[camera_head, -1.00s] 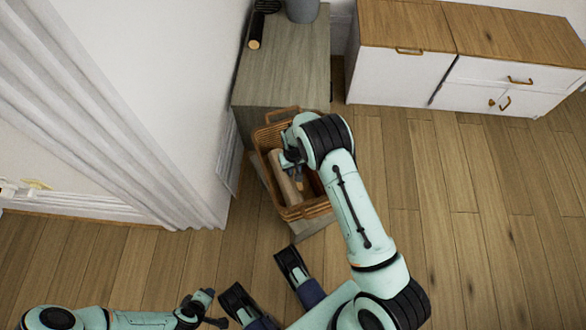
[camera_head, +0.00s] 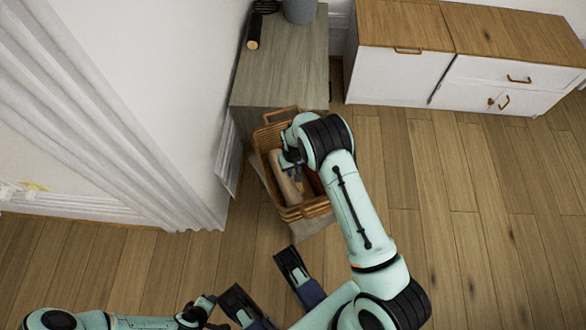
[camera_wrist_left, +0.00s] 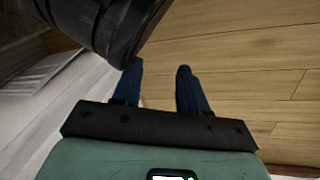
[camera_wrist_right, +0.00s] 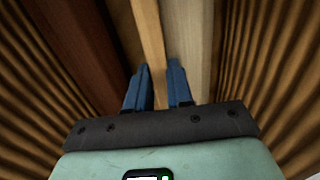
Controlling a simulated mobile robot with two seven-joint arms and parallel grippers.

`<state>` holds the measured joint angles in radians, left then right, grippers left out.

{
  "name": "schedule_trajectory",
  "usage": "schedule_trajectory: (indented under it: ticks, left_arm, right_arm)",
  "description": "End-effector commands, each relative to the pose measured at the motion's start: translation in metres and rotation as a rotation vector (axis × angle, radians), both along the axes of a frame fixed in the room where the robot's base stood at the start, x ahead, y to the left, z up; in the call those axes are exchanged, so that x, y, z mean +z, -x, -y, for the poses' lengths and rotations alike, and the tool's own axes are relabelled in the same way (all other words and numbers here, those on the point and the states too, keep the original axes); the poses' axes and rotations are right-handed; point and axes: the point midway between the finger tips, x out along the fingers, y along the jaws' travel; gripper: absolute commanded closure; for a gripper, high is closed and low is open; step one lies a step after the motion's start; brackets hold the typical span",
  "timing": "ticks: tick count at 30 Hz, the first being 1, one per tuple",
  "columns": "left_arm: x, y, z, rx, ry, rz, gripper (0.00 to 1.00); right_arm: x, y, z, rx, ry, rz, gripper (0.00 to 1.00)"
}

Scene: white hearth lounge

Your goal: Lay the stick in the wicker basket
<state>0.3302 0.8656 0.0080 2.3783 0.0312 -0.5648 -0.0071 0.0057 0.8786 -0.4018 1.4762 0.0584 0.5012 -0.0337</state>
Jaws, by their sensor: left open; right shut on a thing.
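The wicker basket (camera_head: 318,208) stands below the front of a grey-brown wooden cabinet in the head view. My right gripper (camera_wrist_right: 156,78) is down inside it, shut on a narrow light-wood stick (camera_wrist_right: 150,45). The stick lies between the blue fingers in the right wrist view, and my right wrist hides most of it in the head view. A pale log (camera_wrist_right: 187,35) lies close on its right and a dark reddish log (camera_wrist_right: 78,45) on its left. My left gripper (camera_wrist_left: 158,85) is open and empty, away from the basket at lower left in the head view.
The wooden cabinet (camera_head: 285,75) stands directly behind the basket, with a dark cylinder (camera_head: 254,32) and a grey vase (camera_head: 300,9) on top. A curtain and white wall close off the left. A white sideboard (camera_head: 400,75) stands at the back right. The wooden floor (camera_head: 470,230) at right is clear.

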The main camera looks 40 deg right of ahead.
Motion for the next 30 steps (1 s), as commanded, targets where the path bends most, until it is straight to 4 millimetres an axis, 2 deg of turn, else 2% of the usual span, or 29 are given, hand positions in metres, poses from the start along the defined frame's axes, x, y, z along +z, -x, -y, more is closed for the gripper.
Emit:
schedule_trajectory:
  ticks: [1,3,4,12,17,19,23,30]
  left_arm:
    - [-0.002,0.001,0.0,0.0,0.0,-0.005,0.57]
    - [-0.002,0.001,0.0,0.0,0.001,-0.003,0.57]
    - [-0.002,0.001,0.0,0.0,0.001,-0.003,0.57]
    - [-0.001,0.0,0.0,0.0,0.0,-0.001,0.57]
    - [0.011,-0.011,0.002,-0.002,-0.001,0.036,0.57]
    - [0.02,-0.019,0.003,-0.004,-0.002,0.066,0.57]
    - [0.033,-0.022,0.008,-0.01,0.004,0.079,0.57]
    - [0.046,0.002,0.019,-0.032,0.034,0.016,0.57]
  right_arm:
    - [-0.009,0.003,-0.003,0.001,-0.003,-0.006,1.0]
    - [-0.009,0.003,-0.003,0.0,-0.002,-0.005,1.0]
    - [-0.009,0.003,-0.004,0.0,-0.004,-0.005,0.69]
    - [-0.009,0.003,-0.004,0.0,-0.005,-0.005,0.68]
    - [0.001,0.003,-0.005,0.001,-0.005,-0.005,0.68]
    - [0.012,0.002,-0.005,0.001,-0.006,-0.002,0.68]
    - [0.047,0.001,-0.005,0.001,-0.005,0.0,0.68]
    - [0.099,0.002,-0.003,0.0,-0.003,0.0,0.68]
